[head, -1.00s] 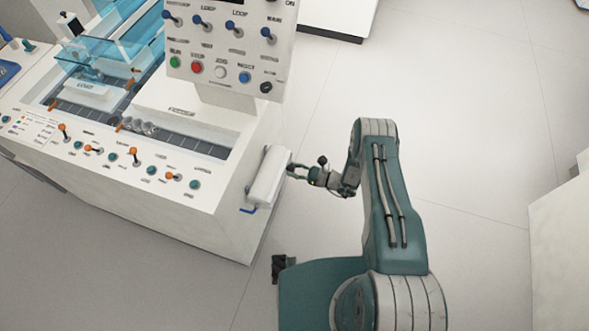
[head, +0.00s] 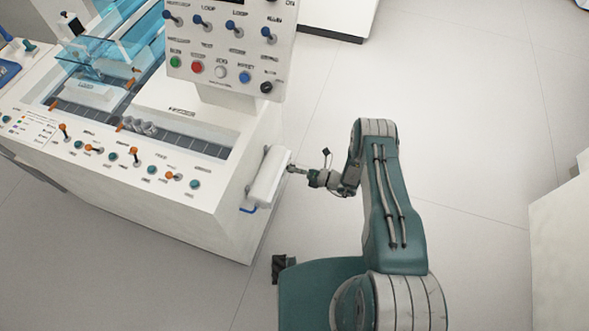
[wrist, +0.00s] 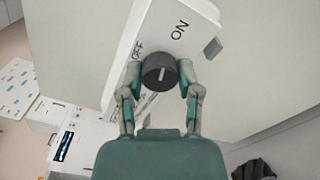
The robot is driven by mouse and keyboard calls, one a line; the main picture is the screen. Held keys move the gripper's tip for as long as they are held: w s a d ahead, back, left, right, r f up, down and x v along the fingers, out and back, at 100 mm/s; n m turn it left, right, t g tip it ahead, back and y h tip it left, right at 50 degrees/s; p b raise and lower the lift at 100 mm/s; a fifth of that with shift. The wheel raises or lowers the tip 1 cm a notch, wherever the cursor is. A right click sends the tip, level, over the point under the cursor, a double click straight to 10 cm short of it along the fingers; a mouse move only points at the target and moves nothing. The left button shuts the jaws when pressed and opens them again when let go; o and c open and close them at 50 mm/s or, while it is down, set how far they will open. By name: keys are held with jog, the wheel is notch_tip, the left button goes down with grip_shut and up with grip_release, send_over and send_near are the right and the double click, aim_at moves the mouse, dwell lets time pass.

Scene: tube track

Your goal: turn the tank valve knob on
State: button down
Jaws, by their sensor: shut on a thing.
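The tank valve knob (wrist: 160,73) is a dark grey round knob with a pale pointer line, on a white box with the words OFF and ON, in the wrist view. The pointer line runs roughly up and down in that picture. My gripper (wrist: 157,78) has one finger on each side of the knob and is shut on it. In the head view my gripper (head: 292,169) reaches the white box (head: 268,178) on the machine's right side. The knob itself is hidden there.
The white machine (head: 215,205) has a front panel with several switches and an upright button panel (head: 228,45). A white cabinet (head: 560,240) stands at the far right.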

jog(key=shift+w+m, duration=0.25)
jog(key=shift+m, duration=1.45)
jog(key=shift+s+f, duration=0.1)
jog(key=shift+c, duration=1.5)
grip_release()
jog(key=shift+d, duration=0.1)
jog(key=v, duration=1.2)
